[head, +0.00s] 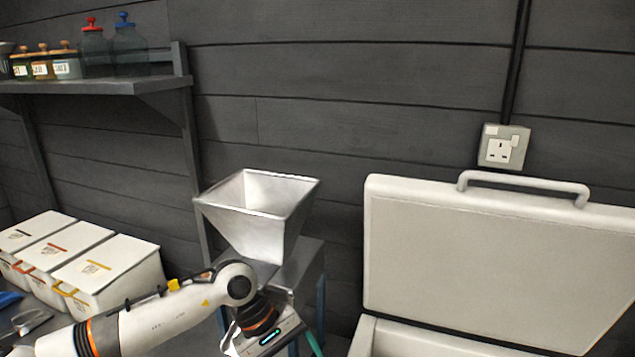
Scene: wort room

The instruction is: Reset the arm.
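My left arm comes in from the lower left, its white links bent at a round joint in front of the metal hopper (258,215). My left gripper (268,338) is at the bottom edge, below the hopper and left of the open white chest (430,343). Its body with a teal light shows, but its fingertips are cut off or hidden, so I cannot tell whether it is open or holds anything. My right gripper is not in view.
The chest's raised lid (490,265) stands at the right. White lidded bins (110,275) stand at the left. A wall shelf (100,86) holds several jars. A scoop-like metal item (28,322) lies at the lower left. A socket (504,147) is on the dark wall.

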